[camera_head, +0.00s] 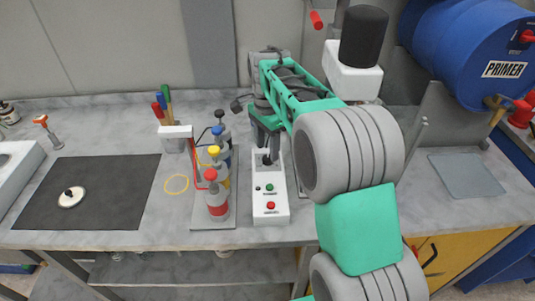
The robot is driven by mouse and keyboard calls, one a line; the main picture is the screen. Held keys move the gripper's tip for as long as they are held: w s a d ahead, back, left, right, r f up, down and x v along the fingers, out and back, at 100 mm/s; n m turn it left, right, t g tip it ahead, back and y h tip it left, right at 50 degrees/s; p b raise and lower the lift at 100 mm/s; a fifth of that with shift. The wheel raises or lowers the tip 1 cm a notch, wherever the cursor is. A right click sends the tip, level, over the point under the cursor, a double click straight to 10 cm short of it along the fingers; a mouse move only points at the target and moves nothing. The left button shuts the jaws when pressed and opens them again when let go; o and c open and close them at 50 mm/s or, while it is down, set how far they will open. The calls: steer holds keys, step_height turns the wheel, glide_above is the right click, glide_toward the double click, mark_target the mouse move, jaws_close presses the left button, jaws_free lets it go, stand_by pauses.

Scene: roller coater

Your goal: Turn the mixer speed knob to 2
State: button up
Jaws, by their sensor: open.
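A white control box (271,210) stands on the bench in the middle, with a green button (269,187) and a red button (270,205) on its top. A small dark knob (267,159) sits near the back end of that box. Any speed marks on it are too small to read. My gripper (266,148) is open and points down at the back of the box, right over or around the knob. I cannot tell whether the fingers touch it. My green and grey arm hides the area to the right of the box.
Several bottles with coloured caps (215,203) stand on a grey tray close left of the box. A dark mat (115,190) with a small round lid (71,197) lies at left. A blue primer drum (455,55) is at upper right. A grey plate (466,175) lies at right.

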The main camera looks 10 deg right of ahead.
mark_target(267, 157)
steer(key=shift+r, duration=2.3)
